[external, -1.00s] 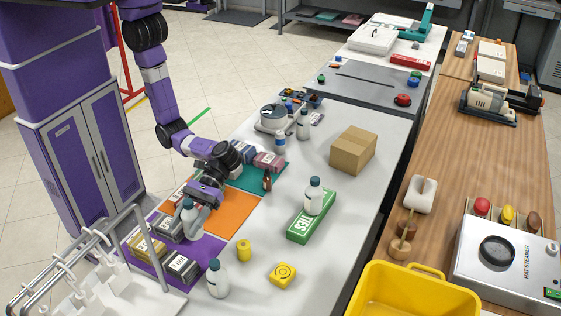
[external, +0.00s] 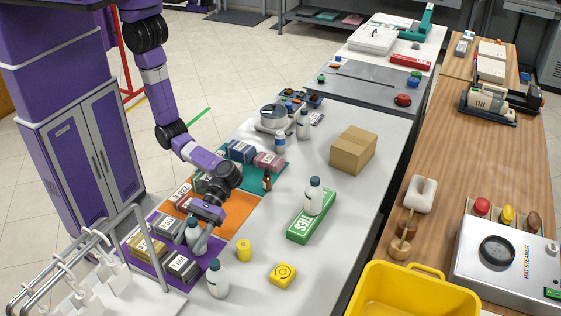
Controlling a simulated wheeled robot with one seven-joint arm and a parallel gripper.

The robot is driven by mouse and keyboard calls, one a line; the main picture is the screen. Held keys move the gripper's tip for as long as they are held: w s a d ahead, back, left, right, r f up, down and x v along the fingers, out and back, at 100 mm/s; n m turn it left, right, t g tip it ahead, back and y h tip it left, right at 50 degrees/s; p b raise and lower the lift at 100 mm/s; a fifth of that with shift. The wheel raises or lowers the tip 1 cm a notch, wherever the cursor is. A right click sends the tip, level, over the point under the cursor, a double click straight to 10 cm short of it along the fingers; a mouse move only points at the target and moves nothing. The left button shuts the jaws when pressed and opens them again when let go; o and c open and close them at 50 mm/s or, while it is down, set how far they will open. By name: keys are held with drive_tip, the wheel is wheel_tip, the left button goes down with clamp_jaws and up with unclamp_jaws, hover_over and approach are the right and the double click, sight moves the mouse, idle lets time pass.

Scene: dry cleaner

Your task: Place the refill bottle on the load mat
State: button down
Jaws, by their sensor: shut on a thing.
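My gripper (external: 199,240) is shut on a white bottle with a dark cap (external: 192,230), which I take for the refill bottle. The bottle is upright beside the grey boxes, at the purple mat (external: 205,250). I cannot tell whether its base touches the mat, because the fingers partly hide its lower part. An orange mat (external: 238,208) and a teal mat (external: 272,180) lie farther back. No readable label shows which mat is the load mat.
Grey boxes (external: 182,268) and a yellowish box (external: 148,248) crowd the purple mat. A hanger rail (external: 80,250) is at the left.

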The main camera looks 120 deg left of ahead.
drive_tip(key=c, duration=0.6)
unclamp_jaws()
drive_tip(key=shift+r, duration=0.1)
drive_tip(key=v, duration=1.2)
drive_tip(key=shift+b, duration=0.3)
